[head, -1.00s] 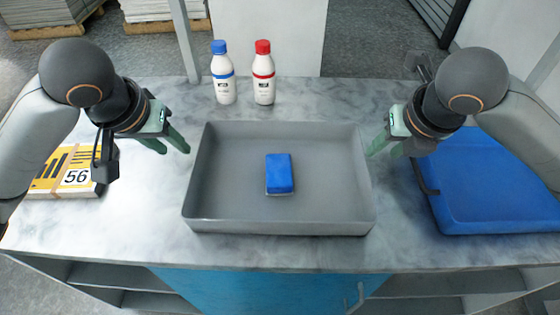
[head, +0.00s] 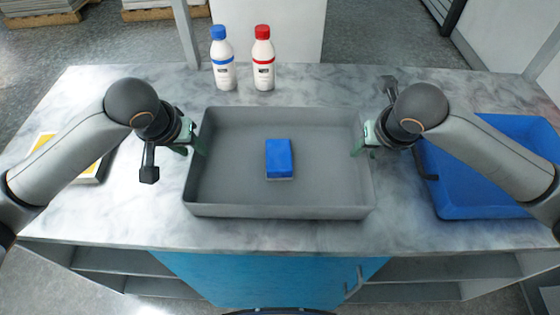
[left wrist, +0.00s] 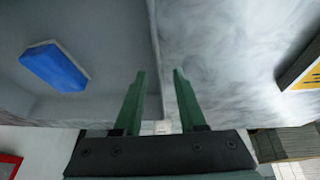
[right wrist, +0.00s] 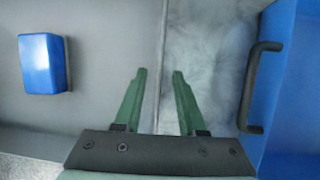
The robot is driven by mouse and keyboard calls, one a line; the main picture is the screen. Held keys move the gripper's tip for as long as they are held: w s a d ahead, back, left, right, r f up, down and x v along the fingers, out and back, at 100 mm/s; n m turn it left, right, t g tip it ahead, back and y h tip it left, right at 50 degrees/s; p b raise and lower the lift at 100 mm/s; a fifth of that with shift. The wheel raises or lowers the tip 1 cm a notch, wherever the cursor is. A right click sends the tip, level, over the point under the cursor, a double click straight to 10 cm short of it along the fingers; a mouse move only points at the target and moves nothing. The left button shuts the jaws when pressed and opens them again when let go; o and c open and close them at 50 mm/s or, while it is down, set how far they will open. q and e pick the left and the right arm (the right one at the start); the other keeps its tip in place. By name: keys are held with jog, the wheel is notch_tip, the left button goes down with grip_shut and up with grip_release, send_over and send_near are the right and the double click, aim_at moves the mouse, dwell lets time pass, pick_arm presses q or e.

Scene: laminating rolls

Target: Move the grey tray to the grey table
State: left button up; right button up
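The grey tray (head: 280,211) stands on a marble-topped table (head: 150,215) with a blue block (head: 279,158) lying inside it. My left gripper (head: 200,146) is at the tray's left wall. In the left wrist view its fingers (left wrist: 158,80) are apart, with the tray's wall edge between them. My right gripper (head: 358,148) is at the right wall. In the right wrist view its fingers (right wrist: 160,80) are also apart, one on each side of the wall edge. Neither gripper is closed on the wall. I cannot tell which surface is the grey table.
A blue tray (head: 470,204) with a dark handle stands close to the right. A blue-capped bottle (head: 223,70) and a red-capped bottle (head: 264,70) stand behind the grey tray. A yellow-and-white package (head: 92,172) lies at the left, partly behind my arm.

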pick_arm(q)
jog(key=shift+x, duration=1.1)
pick_arm(e)
jog(key=shift+x, duration=1.1)
pick_arm(q)
jog(key=shift+c, duration=0.2)
pick_arm(e)
jog(key=shift+c, duration=0.2)
pick_arm(q)
grip_shut()
pick_arm(e)
grip_shut()
pick_arm(q)
jog(key=shift+r, duration=0.1)
pick_arm(e)
jog(key=shift+r, duration=0.1)
